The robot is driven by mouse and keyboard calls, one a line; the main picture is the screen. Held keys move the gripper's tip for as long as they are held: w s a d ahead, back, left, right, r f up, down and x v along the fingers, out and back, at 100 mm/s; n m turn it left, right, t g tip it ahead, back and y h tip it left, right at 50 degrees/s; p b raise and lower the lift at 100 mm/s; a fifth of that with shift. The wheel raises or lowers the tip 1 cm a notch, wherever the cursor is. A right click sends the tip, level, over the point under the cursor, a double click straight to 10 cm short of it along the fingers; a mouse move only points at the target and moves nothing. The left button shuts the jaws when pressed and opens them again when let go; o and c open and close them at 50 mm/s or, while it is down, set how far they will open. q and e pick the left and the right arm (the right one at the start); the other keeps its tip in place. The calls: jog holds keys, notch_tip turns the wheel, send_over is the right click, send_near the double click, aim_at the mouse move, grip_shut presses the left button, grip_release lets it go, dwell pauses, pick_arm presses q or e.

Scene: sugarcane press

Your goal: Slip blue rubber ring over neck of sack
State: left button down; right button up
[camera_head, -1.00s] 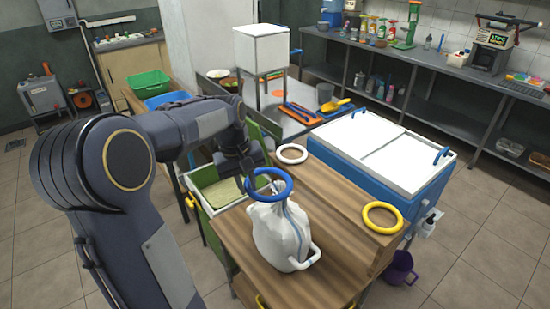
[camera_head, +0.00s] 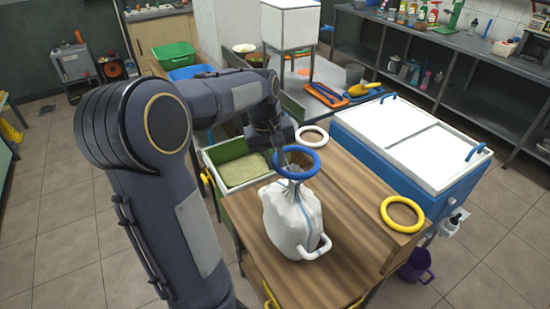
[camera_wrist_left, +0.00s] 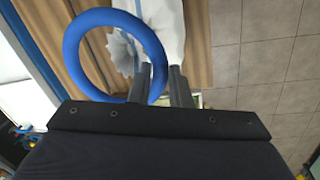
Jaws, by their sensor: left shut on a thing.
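The white sack (camera_head: 291,217) stands upright on the wooden table (camera_head: 345,215), with a gathered neck at its top and a handle at its lower right. My left gripper (camera_head: 280,162) is shut on the blue rubber ring (camera_head: 317,165), at the ring's left side. In the head view the ring overlaps the top of the neck. In the left wrist view, the ring (camera_wrist_left: 69,52) is between the camera and the sack (camera_wrist_left: 165,25), and the gathered neck (camera_wrist_left: 122,52) shows through its opening. My left gripper's fingers (camera_wrist_left: 162,85) pinch its edge. My right gripper is out of view.
A yellow ring (camera_head: 402,214) lies at the table's right, and a white ring (camera_head: 312,136) at its back. A blue cooler with a white lid (camera_head: 410,135) stands behind. A green bin (camera_head: 240,165) is at the left. The table's middle right is clear.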

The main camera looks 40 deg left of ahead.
pick_arm(q)
jog(key=shift+f+b, duration=1.15)
jog(key=shift+f, duration=0.3)
jog(key=shift+f+b, duration=1.5)
jog(key=shift+f, duration=0.8)
jog(key=shift+a, duration=0.1)
jog(key=c, duration=1.3)
grip_release()
jog(key=shift+o, duration=0.5)
jog(key=o, duration=0.3)
